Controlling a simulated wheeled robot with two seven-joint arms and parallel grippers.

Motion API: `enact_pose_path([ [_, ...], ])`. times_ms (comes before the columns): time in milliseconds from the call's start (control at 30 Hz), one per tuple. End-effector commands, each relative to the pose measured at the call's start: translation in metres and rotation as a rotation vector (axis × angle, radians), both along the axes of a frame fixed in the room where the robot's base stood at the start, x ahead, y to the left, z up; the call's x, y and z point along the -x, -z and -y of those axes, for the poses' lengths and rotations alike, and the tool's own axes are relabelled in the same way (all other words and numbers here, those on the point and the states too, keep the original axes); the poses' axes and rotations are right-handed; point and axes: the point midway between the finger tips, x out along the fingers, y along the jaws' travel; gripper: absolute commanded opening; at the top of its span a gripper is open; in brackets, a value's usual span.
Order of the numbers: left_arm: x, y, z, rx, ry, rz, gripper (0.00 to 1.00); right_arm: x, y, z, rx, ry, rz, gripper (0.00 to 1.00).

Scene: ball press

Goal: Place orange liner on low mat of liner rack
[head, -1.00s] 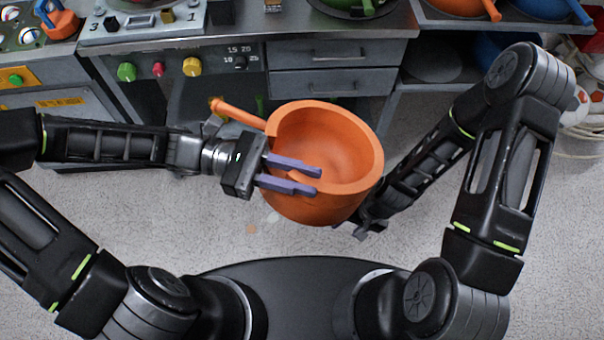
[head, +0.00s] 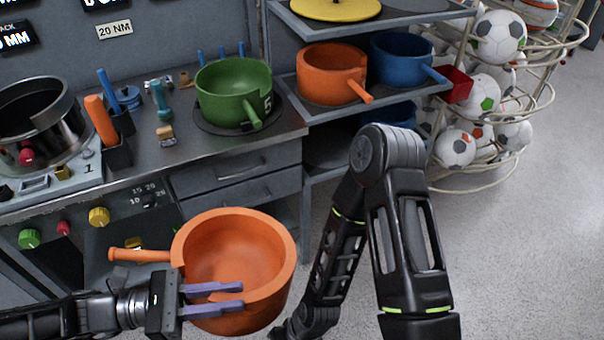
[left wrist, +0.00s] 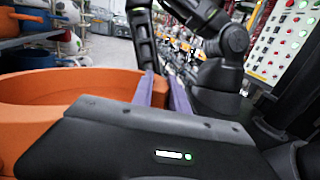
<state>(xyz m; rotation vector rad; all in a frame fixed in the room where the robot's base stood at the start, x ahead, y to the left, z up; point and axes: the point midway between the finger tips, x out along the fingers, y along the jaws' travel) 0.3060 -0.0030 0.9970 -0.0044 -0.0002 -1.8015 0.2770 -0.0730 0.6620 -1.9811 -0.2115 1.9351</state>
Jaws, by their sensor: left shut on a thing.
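My left gripper (head: 213,299) is shut on the wall of the orange liner (head: 240,248), a pot with a side notch and a handle pointing left. It is held upright in the air before the counter. In the left wrist view the orange liner (left wrist: 70,90) is at the left, beside the purple fingers (left wrist: 160,92). The liner rack (head: 300,92) stands right of the counter. Its low shelf has a dark round mat (head: 333,157), partly hidden by my right arm; the mat's visible part looks bare. My right gripper (head: 288,332) is low, small and dark, partly behind the held liner.
A second orange pot (head: 330,74) and a blue pot (head: 398,60) stand on the rack's middle shelf. Another blue pot (head: 398,114) sits lower, behind my right arm. A green pot (head: 232,92) stands on the counter. A ball rack (head: 485,95) is at the right.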

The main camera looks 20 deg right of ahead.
Motion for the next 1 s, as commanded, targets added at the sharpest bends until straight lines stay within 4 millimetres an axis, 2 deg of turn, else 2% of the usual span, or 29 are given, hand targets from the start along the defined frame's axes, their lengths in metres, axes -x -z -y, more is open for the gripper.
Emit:
enact_pose_path([
  [267,-0.061,0.013,-0.038,-0.001,-0.235,0.003,0.0,0.001,0.0,0.001,0.002,0.003,-0.004,0.48],
  [400,-0.097,0.024,-0.07,-0.002,-0.39,0.002,0.0,0.001,0.001,0.002,0.002,0.004,-0.005,0.48],
  [600,-0.139,0.042,-0.123,-0.002,-0.597,0.003,0.0,0.002,0.001,0.002,0.003,0.004,-0.005,0.48],
  [800,-0.163,0.057,-0.168,-0.002,-0.748,0.004,0.0,0.002,0.001,0.002,0.003,0.004,-0.005,0.48],
  [1000,-0.174,0.066,-0.195,-0.001,-0.832,0.005,0.0,0.002,0.001,0.002,0.003,0.004,-0.005,0.48],
])
